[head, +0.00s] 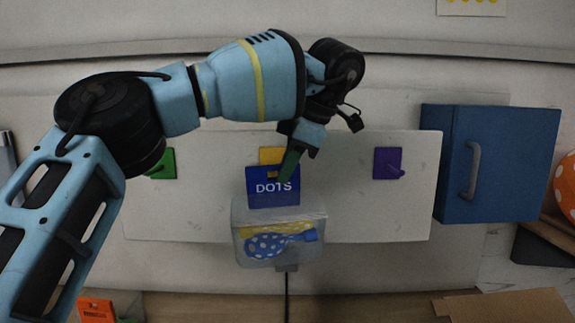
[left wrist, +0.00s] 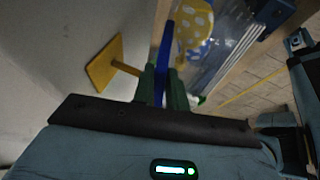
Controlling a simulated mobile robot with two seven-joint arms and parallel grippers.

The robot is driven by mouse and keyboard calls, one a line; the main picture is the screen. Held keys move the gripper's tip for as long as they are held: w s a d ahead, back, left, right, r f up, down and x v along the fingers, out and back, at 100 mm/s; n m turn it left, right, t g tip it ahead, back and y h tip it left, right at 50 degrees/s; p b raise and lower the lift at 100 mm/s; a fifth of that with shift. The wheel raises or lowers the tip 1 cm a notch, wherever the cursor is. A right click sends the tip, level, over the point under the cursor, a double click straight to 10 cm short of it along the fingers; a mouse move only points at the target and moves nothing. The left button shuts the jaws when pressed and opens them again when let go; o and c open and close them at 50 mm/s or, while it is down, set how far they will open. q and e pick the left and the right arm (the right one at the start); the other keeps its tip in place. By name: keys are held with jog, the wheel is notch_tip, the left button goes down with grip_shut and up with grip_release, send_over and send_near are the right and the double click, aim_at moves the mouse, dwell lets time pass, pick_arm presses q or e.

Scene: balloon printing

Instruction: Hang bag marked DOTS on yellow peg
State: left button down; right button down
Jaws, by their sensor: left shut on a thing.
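The clear bag (head: 279,233) has a blue header (head: 262,200) marked DOTS and holds dotted blue and yellow balloons. My left gripper (head: 289,165) is shut on the header, seen edge-on in the left wrist view (left wrist: 164,50) between green fingers (left wrist: 162,92). The bag hangs upright below it. The yellow peg (head: 271,155) is on the white board, its plate partly hidden behind the header. In the left wrist view the yellow peg (left wrist: 103,63) points toward the header and its tip ends by the near finger. I cannot tell whether it passes through the header.
On the white board (head: 340,215), a green peg (head: 163,164) is left of the bag and a purple peg (head: 388,163) right. A blue cabinet (head: 510,160) with a grey handle stands farther right. An orange item (head: 97,310) and cardboard (head: 505,306) lie below.

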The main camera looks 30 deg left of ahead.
pick_arm(q)
jog(key=shift+w+a+r, duration=0.1)
jog(key=shift+w+a, duration=0.2)
jog(key=shift+a, duration=0.15)
jog(key=c, duration=1.8)
grip_release()
jog(key=o, duration=0.5)
jog(key=shift+w+a+f, duration=0.25)
jog(key=shift+w+f, duration=0.15)
jog(key=shift+w, duration=0.15)
jog(key=shift+s, duration=0.1)
jog(key=shift+d, duration=0.1)
